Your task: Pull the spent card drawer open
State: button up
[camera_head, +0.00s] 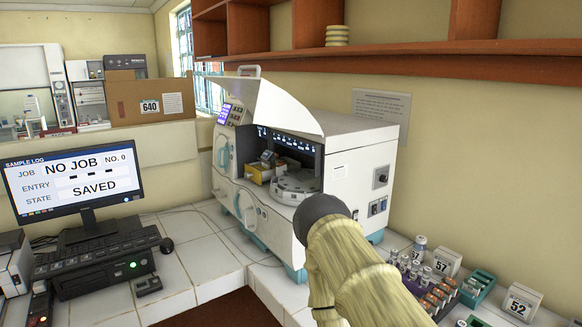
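A white analyser (357,165) with a raised hood (275,97) stands on the tiled bench. Its front has several panels with loop handles: an upper left one (222,157) and a lower one (247,211). I cannot tell for certain which is the spent card drawer, and no panel looks clearly pulled out. My arm, in a beige sleeve with a dark rounded end, reaches in from the lower right and covers the analyser's lower right front corner. My gripper does not show.
Inside the analyser are a white round carousel (297,187) and a yellow box (259,172). A monitor (75,180) and a black computer (103,269) stand at left. Vial racks (477,288) and number cards (521,302) stand at right. A wooden shelf (440,62) hangs above.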

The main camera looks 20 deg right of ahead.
aim_at(255, 172)
jog(key=z, duration=0.1)
jog(key=k, duration=0.5)
jog(key=u, duration=1.3)
jog(key=i, duration=2)
jog(key=z, duration=1.15)
jog(key=i, duration=0.45)
jog(key=z, duration=0.5)
